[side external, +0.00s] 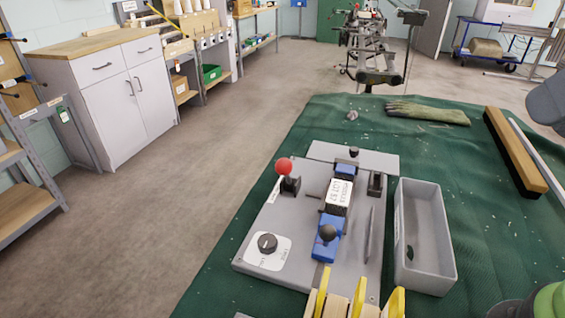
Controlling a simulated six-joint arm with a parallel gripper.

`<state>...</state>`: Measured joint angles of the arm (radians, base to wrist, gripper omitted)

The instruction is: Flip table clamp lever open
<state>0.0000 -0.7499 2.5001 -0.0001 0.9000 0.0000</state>
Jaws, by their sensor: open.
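A grey fixture plate (262,222) lies on the green-covered table. On its left side, a short lever with a red ball knob (284,166) stands roughly upright on a dark base. In the middle sits a blue block with a black ball knob (327,234), beside a module with a white label (340,192). Another blue piece (345,170) is at the module's far end. Which of the knobbed parts is the table clamp lever I cannot tell for sure. My gripper does not show in this view, and nothing is seen touching the knobs.
A grey tray (443,240) stands right of the plate. A glove (428,112) and a wood-backed bar (514,150) lie farther back on the green cloth (300,125). A dial (267,243) sits on the plate's near left.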

